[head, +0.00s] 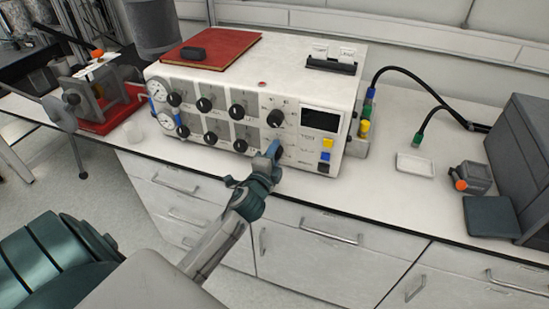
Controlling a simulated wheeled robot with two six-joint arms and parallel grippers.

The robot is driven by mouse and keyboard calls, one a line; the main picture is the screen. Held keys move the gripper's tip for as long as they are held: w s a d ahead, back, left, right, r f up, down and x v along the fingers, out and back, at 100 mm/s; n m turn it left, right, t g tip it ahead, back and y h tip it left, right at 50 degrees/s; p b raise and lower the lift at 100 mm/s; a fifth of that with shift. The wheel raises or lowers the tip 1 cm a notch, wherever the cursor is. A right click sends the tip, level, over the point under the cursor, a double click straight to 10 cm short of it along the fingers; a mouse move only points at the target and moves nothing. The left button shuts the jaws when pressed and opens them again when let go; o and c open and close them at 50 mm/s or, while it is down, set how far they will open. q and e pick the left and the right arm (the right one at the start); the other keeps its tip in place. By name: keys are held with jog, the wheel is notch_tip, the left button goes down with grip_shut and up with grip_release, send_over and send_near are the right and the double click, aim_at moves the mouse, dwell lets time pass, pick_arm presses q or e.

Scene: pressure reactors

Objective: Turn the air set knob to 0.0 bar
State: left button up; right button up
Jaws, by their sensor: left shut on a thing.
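A white control unit (290,85) stands on the bench, with two rows of black knobs on its front panel. My left gripper (273,150) is at the lower right part of this panel, below a larger black knob (275,117) and right of the lower row's last visible knob (240,145). It is shut on a knob at the panel, which the fingers hide. The labels are too small to read, so I cannot tell the knob's name or setting. Two round gauges (158,91) sit at the panel's left end. My right gripper is not in view.
A dark display (320,120) and coloured sockets (325,157) are right of the gripper. A red book (222,47) lies on the unit. Black cables (410,78) run at its right.

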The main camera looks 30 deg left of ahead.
pick_arm(q)
jog(key=n+b, duration=0.1)
jog(key=n, duration=0.2)
jog(key=shift+f+n+b, duration=0.15)
jog(key=shift+n+b, duration=0.15)
jog(key=shift+b, duration=0.1)
jog(key=n+b, duration=0.1)
jog(key=n, duration=0.2)
jog(key=shift+n+b, duration=0.45)
jog(key=shift+n, duration=0.15)
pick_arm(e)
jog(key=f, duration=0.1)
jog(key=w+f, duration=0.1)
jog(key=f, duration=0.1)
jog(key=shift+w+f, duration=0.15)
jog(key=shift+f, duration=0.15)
pick_arm(q)
jog(key=shift+n, duration=0.3)
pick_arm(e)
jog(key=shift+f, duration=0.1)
pick_arm(q)
jog(key=o, duration=1)
